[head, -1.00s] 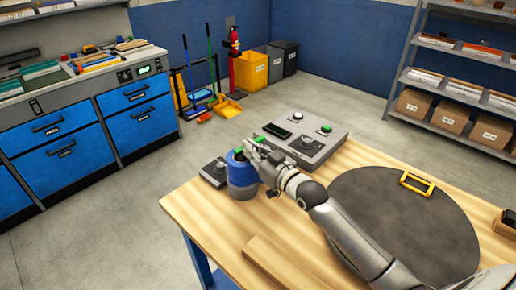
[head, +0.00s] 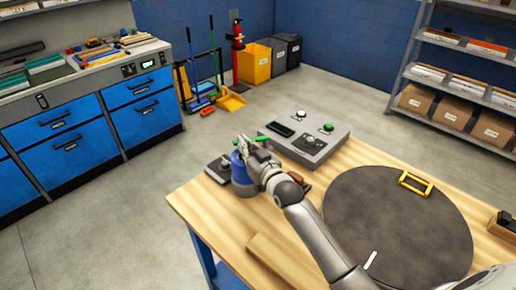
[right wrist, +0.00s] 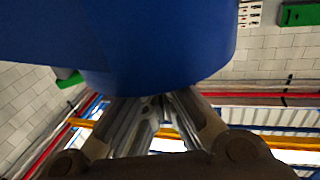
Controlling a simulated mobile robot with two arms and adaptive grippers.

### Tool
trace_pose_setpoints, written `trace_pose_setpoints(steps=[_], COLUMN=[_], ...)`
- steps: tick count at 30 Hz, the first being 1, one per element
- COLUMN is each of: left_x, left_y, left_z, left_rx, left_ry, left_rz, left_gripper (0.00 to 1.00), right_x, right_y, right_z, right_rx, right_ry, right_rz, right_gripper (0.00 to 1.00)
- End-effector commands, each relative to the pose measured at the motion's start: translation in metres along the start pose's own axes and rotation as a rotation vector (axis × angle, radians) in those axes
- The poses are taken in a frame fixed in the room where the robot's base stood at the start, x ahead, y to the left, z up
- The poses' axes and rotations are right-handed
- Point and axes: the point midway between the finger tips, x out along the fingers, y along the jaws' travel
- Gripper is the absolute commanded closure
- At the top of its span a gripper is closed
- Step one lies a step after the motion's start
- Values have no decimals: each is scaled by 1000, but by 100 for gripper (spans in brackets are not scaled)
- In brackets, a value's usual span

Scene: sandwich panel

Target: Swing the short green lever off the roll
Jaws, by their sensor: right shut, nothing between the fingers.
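My right gripper is shut and empty, at the upper right side of the roll. In the right wrist view the blue body (right wrist: 160,45) fills the upper middle, just above the shut fingers (right wrist: 150,103). A small green piece (right wrist: 68,78) shows at its left edge. I cannot tell whether the fingers touch the roll or lever. My left gripper is not in view.
A grey control panel (head: 330,148) with buttons and a knob stands behind the gripper. A small dark-topped box (head: 219,166) is left of the roll. A round dark mat (head: 400,220) with a yellow frame (head: 416,184) lies to the right.

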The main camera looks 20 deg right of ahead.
Motion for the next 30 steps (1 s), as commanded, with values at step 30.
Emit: trace_pose_setpoints(steps=[30], left_x=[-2], left_y=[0], left_z=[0], left_rx=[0], left_ry=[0], left_rz=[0], left_gripper=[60], right_x=[29], right_y=[1], right_z=[-1], right_rx=[-1], right_ry=[2], right_rz=[-1], right_gripper=[100])
